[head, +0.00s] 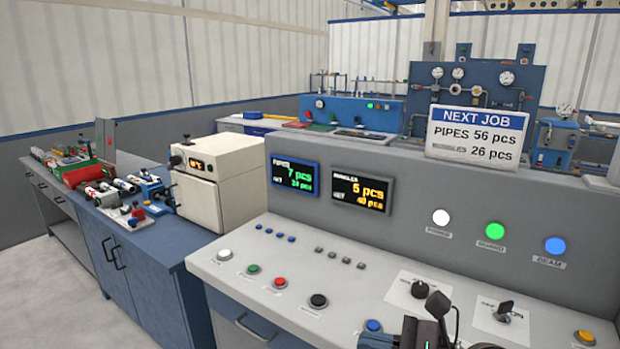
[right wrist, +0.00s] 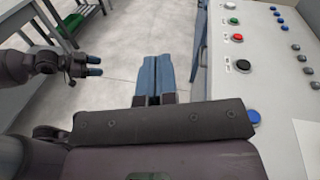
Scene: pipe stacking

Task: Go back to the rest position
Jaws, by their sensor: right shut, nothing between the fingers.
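My right gripper (head: 374,340) shows at the bottom edge of the head view, just below the blue button of the console, with only part of its blue fingers in frame. In the right wrist view its two blue fingers (right wrist: 154,78) lie side by side, shut with nothing between them, over the grey floor beside the console. My left gripper (right wrist: 94,66) shows at the left of the right wrist view, with blue fingertips close together. I cannot tell whether it is open or shut. It is not in the head view.
The control console (head: 235,262) fills the right, with buttons, knobs and lit displays; its edge (right wrist: 203,60) runs close beside my right gripper. A blue bench (head: 150,245) with a white oven (head: 215,185) stands at left. The floor (right wrist: 125,40) between is clear.

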